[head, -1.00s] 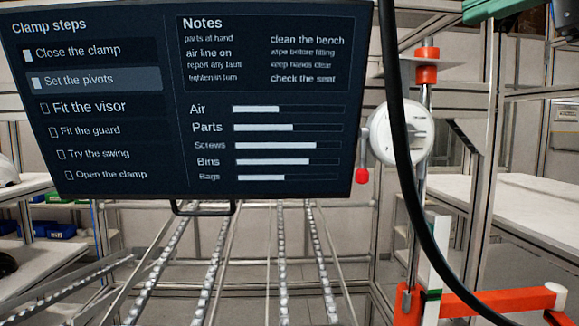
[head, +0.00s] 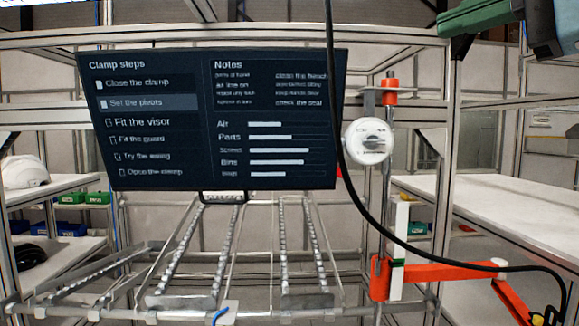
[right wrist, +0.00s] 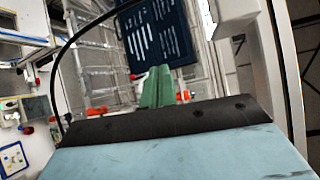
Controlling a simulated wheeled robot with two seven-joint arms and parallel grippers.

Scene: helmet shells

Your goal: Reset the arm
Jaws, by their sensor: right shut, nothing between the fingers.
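My right gripper (head: 446,28) is at the top right of the head view, raised and pointing left. Its green fingers are together with nothing between them. The right wrist view also shows the shut green fingers (right wrist: 159,74) beyond the dark edge of the pale blue gripper body. My left gripper is not in view.
A dark monitor (head: 215,120) with clamp steps hangs in front of a metal frame. An orange-and-grey post with an orange arm (head: 440,272) stands right of it, beside a black hose (head: 345,150). A white bench (head: 510,210) is at right; a white helmet shell (head: 25,172) sits at left.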

